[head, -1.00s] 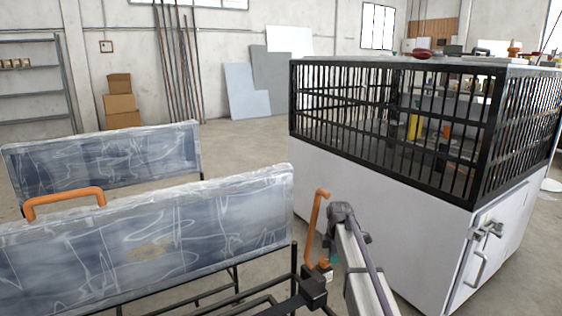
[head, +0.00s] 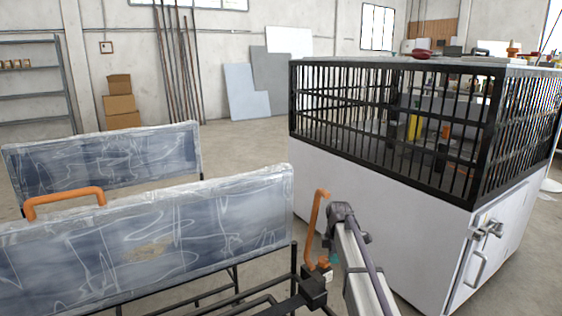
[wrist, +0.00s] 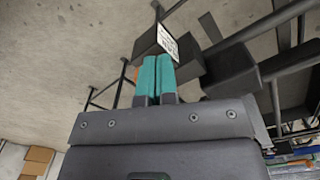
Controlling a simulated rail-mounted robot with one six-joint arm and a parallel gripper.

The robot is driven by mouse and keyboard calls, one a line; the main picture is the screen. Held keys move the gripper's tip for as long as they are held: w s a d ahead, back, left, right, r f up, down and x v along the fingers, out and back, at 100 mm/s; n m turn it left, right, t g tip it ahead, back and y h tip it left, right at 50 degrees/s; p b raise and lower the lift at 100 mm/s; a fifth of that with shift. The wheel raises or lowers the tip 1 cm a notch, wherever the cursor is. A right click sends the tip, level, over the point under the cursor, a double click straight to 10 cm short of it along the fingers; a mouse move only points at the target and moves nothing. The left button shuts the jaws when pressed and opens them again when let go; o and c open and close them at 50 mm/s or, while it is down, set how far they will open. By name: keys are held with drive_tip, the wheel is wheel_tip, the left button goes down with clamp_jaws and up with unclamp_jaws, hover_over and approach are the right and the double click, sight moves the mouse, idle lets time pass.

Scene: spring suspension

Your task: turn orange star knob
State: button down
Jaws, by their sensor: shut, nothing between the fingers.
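My gripper (wrist: 158,72) shows in the wrist view with its two teal fingers together and nothing between them. Their tips are close to a dark block with a white label (wrist: 168,42); I cannot tell whether they touch it. In the head view, a small orange piece (head: 323,262) sits beside a black block on the rack, just left of a sliver of teal fingertip. It may be the star knob, but it is too small and partly hidden to make out a star shape. A bit of orange (wrist: 136,74) shows left of the fingers in the wrist view.
An upright orange handle (head: 313,224) stands near the small orange piece. A black tube frame (head: 240,291) carries plastic-wrapped panels (head: 150,230) on the left. A white cabinet with a black cage (head: 375,215) stands close on the right. Bare floor lies behind.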

drive_tip(key=shift+f, duration=0.25)
drive_tip(key=shift+w+a, duration=0.2)
drive_tip(key=shift+w, duration=1.3)
drive_tip(key=shift+w+d, duration=0.1)
drive_tip(key=shift+d, duration=0.1)
drive_tip(key=r+p, duration=0.2)
drive_tip(key=p, duration=0.1)
drive_tip(key=r+p, duration=0.3)
drive_tip(key=shift+w+d+r, duration=0.1)
drive_tip(key=shift+d+r, duration=0.1)
drive_tip(key=shift+r, duration=0.1)
